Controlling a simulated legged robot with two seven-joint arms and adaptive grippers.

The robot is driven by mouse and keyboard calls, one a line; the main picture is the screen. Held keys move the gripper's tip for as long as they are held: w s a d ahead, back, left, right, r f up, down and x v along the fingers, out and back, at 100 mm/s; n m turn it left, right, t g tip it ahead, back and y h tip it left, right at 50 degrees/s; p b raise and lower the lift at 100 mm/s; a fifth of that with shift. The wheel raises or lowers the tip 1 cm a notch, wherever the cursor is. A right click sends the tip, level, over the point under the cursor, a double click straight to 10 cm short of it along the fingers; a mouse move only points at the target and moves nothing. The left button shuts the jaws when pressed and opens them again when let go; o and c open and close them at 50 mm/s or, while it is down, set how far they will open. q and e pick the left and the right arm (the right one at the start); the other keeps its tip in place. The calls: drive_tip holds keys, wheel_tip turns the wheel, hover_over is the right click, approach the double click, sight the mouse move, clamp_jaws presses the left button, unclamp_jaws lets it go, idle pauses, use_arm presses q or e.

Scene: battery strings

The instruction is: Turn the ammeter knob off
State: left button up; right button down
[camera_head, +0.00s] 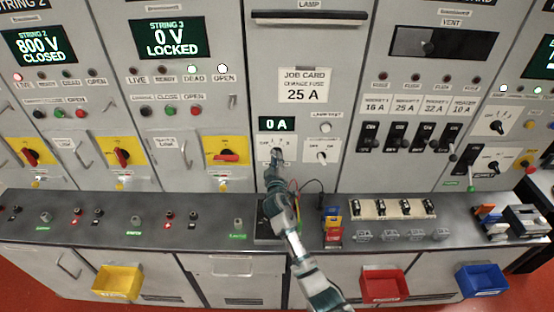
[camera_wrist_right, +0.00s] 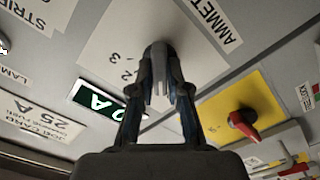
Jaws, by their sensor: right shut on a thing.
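The ammeter knob (camera_wrist_right: 160,72) is a grey knob on a pale plate lettered AMMETER, with position numbers 2 and 3 showing beside it in the right wrist view. My right gripper (camera_wrist_right: 160,92) has a dark finger on each side of the knob and is shut on it. In the head view my right gripper (camera_head: 276,158) reaches up to the ammeter plate (camera_head: 264,142) and covers part of its markings. The ammeter display (camera_head: 276,124) above reads 0 A. The knob's exact pointing is hard to tell. My left gripper is not in view.
A lamp switch (camera_head: 322,156) sits right of the ammeter plate. A yellow plate with a red handle (camera_head: 226,157) is on the left. The job card (camera_head: 303,86) reads 25 A. Below, the grey bench (camera_head: 190,238) carries small parts and a fuse rack (camera_head: 392,210).

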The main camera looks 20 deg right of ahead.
drive_tip(key=shift+s+a+f, duration=0.1)
drive_tip(key=shift+f, duration=0.3)
drive_tip(key=c, duration=1.4)
unclamp_jaws()
drive_tip(key=shift+o, duration=1.3)
drive_tip(key=shift+r, duration=0.1)
drive_tip(key=shift+a+r, duration=0.1)
drive_tip(key=shift+r, duration=0.05)
drive_tip(key=v, duration=1.2)
